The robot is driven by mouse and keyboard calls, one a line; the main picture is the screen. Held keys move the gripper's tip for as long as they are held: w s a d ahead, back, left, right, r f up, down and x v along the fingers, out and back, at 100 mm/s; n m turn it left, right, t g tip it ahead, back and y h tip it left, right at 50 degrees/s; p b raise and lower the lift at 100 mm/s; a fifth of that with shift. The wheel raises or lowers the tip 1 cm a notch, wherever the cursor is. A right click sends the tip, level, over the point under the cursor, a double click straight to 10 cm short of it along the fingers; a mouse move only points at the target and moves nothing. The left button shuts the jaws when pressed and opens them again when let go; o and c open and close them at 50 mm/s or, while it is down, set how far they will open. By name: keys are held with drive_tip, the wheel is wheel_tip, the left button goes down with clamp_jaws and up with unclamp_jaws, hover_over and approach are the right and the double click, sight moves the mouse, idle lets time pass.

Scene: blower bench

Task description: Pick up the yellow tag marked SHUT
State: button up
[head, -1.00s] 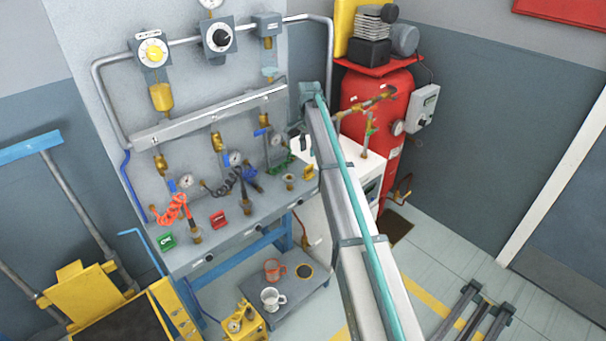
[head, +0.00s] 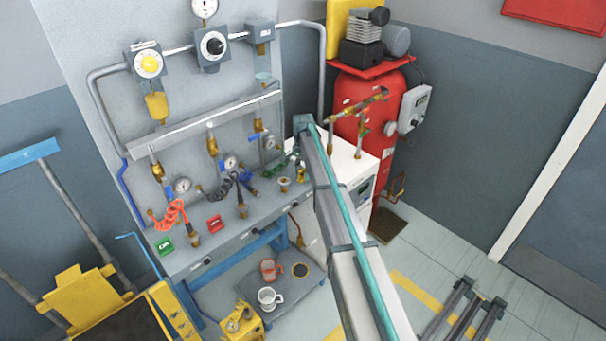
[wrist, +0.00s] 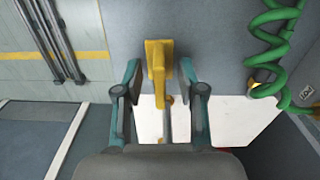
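My gripper (wrist: 159,68) is open, with one finger on each side of the tag and a gap showing on both sides.
A green coiled hose (wrist: 270,40) hangs right of my gripper. A red tag (head: 214,223) and a green tag (head: 165,244) sit further left on the shelf. Hose fittings and gauges line the panel. A white cabinet (head: 342,160) and red tank (head: 365,105) stand behind.

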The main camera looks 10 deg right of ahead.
clamp_jaws()
drive_tip(key=shift+r, duration=0.1)
idle(0.3)
